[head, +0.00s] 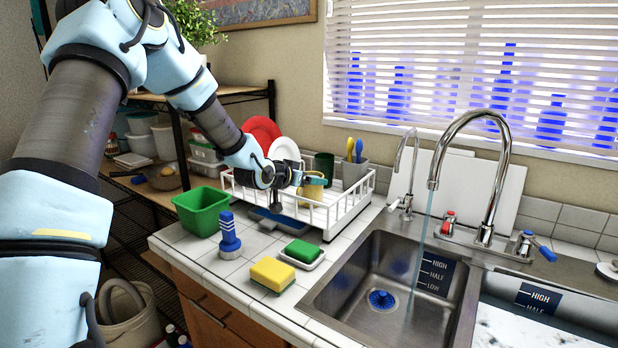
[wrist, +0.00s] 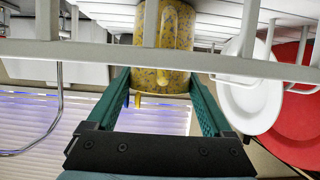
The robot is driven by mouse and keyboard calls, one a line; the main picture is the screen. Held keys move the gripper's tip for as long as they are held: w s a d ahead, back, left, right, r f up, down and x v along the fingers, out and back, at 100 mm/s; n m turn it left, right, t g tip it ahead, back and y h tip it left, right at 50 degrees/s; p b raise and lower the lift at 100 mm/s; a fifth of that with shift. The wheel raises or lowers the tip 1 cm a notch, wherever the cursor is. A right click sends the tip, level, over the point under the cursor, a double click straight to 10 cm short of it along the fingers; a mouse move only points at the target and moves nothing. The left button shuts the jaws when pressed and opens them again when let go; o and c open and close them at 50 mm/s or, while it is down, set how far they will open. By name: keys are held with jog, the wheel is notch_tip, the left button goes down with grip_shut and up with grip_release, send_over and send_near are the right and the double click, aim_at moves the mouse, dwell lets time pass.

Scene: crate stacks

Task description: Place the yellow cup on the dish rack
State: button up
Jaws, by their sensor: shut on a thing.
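The yellow cup (head: 309,196) is at the white dish rack (head: 338,214), behind its front rail in the head view. In the wrist view the yellow patterned cup (wrist: 166,40) sits between the green fingers of my gripper (wrist: 165,92), partly hidden by a rack rail (wrist: 200,57). My gripper (head: 313,181) is shut on the cup. I cannot tell whether the cup's base touches the rack floor.
The rack also holds a red plate (head: 262,134), a white plate (head: 284,151), a dark green cup (head: 324,165) and a utensil holder (head: 354,172). A green bin (head: 202,211), brush (head: 229,237) and sponges (head: 272,274) stand in front. The sink (head: 385,270) is right.

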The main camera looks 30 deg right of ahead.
jog(key=shift+f, duration=0.15)
jog(key=o, duration=1.4)
jog(key=shift+a+r, duration=0.15)
jog(key=shift+r, duration=0.1)
jog(key=b+v, duration=0.2)
jog(key=v, duration=1)
jog(key=shift+s+f, duration=0.1)
